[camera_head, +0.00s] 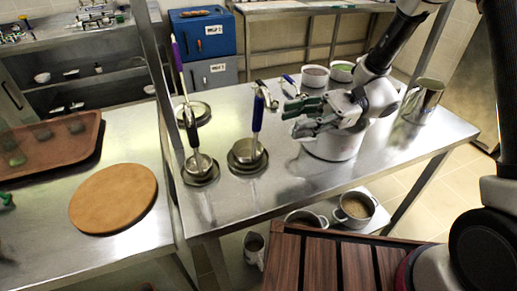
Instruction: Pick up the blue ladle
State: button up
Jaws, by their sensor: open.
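The blue ladle (257,114) stands nearly upright, its blue handle pointing up and its lower end in a round metal holder (247,167) on the steel table. My gripper (291,120) is to the right of the blue handle, its green-tipped fingers pointing left toward it. The fingers are open and empty, and a gap shows between them and the handle. The depth of that gap is hard to judge from this one view.
A black-handled utensil (191,128) and a purple-handled one (178,62) stand to the left. A large pot (332,147) is below my gripper, a metal pitcher (423,101) to the right. Smaller pots (314,75) stand behind. The table's front is clear.

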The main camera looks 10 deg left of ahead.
aim_at(256, 131)
jog(key=x, duration=0.4)
jog(key=shift+s+a, duration=0.2)
jog(key=shift+a, duration=0.15)
jog(key=x, duration=0.5)
jog(key=shift+w+a+f, duration=0.1)
jog(key=shift+w+a, duration=0.05)
jog(key=shift+a, duration=0.1)
grip_shut()
